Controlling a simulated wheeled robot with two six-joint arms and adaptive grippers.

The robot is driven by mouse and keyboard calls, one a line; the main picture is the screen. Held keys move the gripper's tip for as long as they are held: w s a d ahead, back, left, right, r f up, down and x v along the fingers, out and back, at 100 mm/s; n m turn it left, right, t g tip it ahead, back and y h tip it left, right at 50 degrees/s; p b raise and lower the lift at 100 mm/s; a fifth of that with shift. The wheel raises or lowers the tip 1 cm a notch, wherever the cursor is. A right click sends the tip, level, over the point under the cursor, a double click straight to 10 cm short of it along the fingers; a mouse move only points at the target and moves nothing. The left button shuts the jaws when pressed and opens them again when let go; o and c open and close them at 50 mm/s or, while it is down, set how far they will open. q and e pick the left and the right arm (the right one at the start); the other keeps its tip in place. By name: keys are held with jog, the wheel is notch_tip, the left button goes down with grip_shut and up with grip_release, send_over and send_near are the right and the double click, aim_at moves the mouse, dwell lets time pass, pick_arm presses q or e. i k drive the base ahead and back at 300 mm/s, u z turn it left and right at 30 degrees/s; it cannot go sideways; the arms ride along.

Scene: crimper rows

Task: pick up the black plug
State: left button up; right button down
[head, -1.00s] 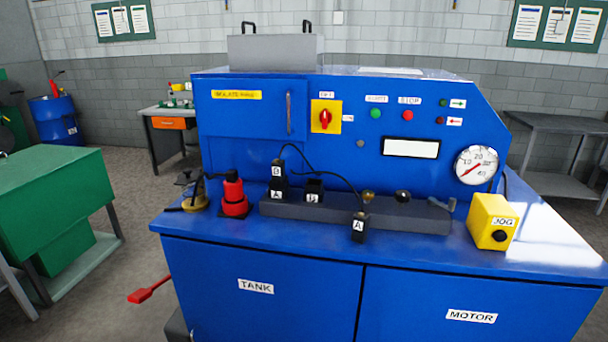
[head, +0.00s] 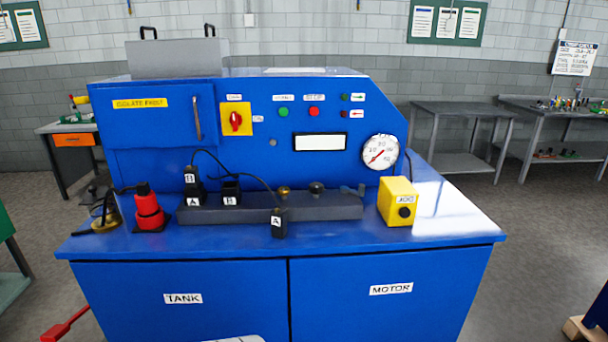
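Two black plugs on dark cables show on the blue machine. One black plug (head: 279,224), labelled A, is at the front edge of the dark grey bar, at the end of a cable. The other black plug (head: 190,178), labelled B, sits on top of the black socket (head: 194,199) labelled A at the bar's left. A second black socket (head: 230,188), labelled B, stands beside it with no plug seen in it. Neither of my grippers is in view.
The dark grey bar (head: 330,207) lies on the blue machine's top (head: 330,236). A red bottle-like jack (head: 148,208) stands left of it, a yellow JOG box (head: 399,201) right. A gauge (head: 381,152) is on the panel. Grey tables (head: 458,108) stand behind at right.

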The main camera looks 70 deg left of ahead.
aim_at(191, 174)
jog(key=z, duration=0.55)
jog(key=k, duration=1.05)
jog(key=u, duration=0.9)
